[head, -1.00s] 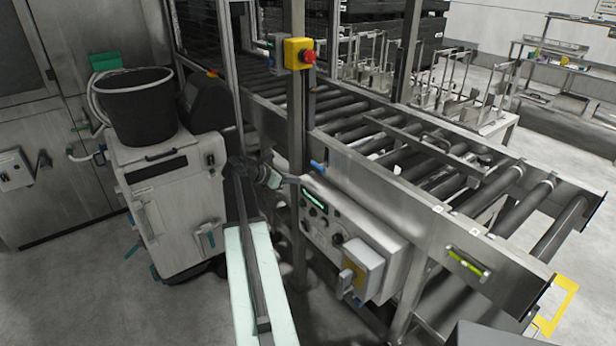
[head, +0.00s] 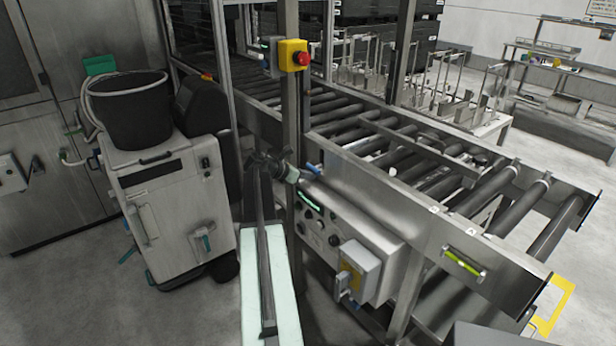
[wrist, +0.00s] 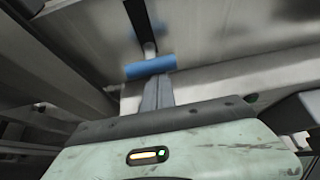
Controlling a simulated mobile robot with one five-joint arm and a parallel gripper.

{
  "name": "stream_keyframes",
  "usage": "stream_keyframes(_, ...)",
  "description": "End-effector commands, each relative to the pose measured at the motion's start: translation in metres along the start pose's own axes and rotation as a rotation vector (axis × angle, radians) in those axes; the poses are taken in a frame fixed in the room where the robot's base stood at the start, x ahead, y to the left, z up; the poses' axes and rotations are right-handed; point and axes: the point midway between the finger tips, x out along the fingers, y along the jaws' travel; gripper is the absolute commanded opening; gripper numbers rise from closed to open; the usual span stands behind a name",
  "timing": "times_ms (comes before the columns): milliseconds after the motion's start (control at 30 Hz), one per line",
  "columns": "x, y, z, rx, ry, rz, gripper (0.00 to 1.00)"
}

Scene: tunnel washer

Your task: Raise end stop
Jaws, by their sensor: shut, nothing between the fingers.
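A lever with a blue grip (head: 313,169) sticks out from the side of the roller conveyor, just right of the metal post. In the wrist view the blue grip (wrist: 150,67) lies crosswise at the end of a dark slot in the metal side plate. My gripper (head: 300,179) is beside the grip, at its lower left. In the wrist view my gripper (wrist: 157,85) has its fingers together, with their tips right at the lower edge of the grip. I cannot tell whether they touch it. Nothing is held. I cannot make out the end stop itself.
A control box (head: 345,235) with knobs hangs below the conveyor side. The metal post (head: 291,130) with a red emergency button (head: 302,59) stands close to my arm. A grey cart (head: 170,200) with a black bucket (head: 130,108) stands at left. Roller conveyor (head: 505,190) extends right.

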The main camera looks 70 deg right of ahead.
Motion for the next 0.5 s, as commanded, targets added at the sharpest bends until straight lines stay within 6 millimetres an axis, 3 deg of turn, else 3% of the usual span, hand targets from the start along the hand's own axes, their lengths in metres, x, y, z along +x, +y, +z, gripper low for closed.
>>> stream_keyframes(267, -0.002, 0.000, 0.003, 0.000, 0.000, 0.000, 0.00)
stream_keyframes(500, -0.022, 0.000, 0.038, 0.000, -0.001, 0.000, 0.00)
